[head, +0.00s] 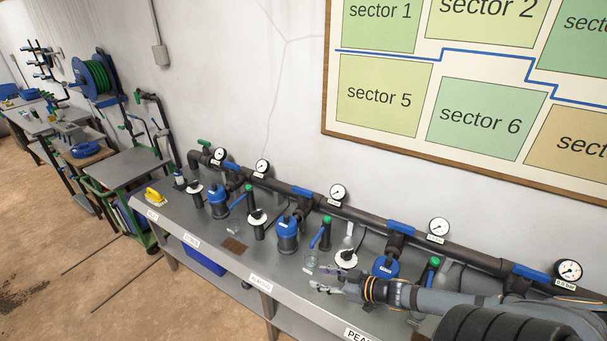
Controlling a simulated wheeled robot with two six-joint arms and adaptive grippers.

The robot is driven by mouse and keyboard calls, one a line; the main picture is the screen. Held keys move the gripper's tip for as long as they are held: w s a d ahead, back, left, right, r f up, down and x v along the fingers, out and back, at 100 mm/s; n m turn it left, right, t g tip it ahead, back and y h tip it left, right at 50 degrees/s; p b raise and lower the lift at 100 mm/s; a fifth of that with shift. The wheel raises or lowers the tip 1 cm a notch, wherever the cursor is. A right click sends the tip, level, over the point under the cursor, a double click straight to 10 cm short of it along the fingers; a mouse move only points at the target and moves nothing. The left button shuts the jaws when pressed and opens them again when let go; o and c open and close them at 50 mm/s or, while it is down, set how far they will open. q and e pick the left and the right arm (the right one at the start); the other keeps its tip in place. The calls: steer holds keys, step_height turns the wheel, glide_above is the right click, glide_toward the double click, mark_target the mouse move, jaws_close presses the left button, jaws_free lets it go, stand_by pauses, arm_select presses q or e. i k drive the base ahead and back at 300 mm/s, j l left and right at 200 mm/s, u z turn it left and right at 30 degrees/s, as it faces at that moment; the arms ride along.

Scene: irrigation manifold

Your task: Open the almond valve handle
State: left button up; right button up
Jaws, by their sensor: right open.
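The ALMOND label (260,282) is on the front edge of the grey bench. Behind it stand a blue-topped filter (288,235) and a green-capped upright pipe (327,232). A slanted blue lever (317,239) sits beside this pipe; it appears to be the almond valve handle, though I cannot be sure which valve the label marks. My right gripper (319,280) reaches in from the right, low over the bench. It is open and empty, nearer the front edge than the lever and apart from it. My left gripper is not in view.
A dark manifold pipe (365,217) with several gauges runs along the wall. Another blue filter (385,267) stands close behind my right gripper. A clear cup (311,261) and a white round disc (346,259) are near it. A yellow object (154,196) lies at the far left end.

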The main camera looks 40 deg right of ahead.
mark_target(304, 192)
steer(key=i+l, duration=1.1)
steer(key=l, duration=0.25)
